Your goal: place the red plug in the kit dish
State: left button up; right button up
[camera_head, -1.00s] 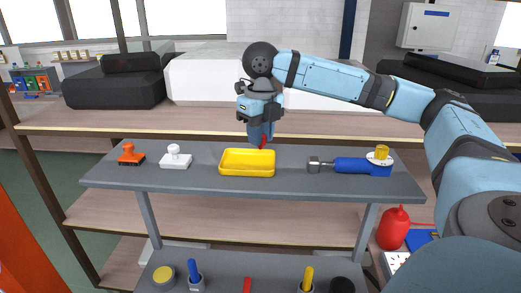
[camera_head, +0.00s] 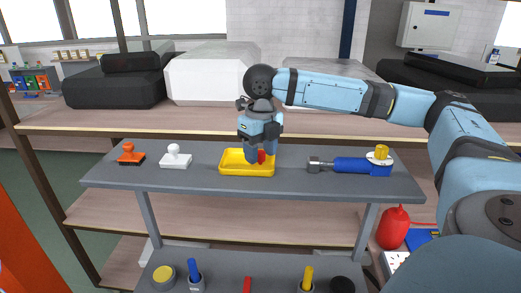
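The kit dish is a shallow yellow tray (camera_head: 232,170) in the middle of the grey shelf top. My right gripper (camera_head: 261,155) points down over the right part of the dish, its fingertips low inside the rim. The red plug (camera_head: 261,157) is between its fingers, which appear shut on it. The plug is partly hidden by the fingers, and I cannot tell whether it touches the dish floor. My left gripper is not in view.
An orange-handled block (camera_head: 129,154) and a white-handled one (camera_head: 175,157) stand left of the dish. A blue tool (camera_head: 352,166) with a metal head lies to the right, beside a white disc with a yellow knob (camera_head: 381,153). A lower shelf (camera_head: 220,275) holds several parts.

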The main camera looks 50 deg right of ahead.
aim_at(261, 152)
jog(key=shift+r, duration=0.15)
notch_tip(261, 152, up, 12)
dwell(0.4)
dwell(0.5)
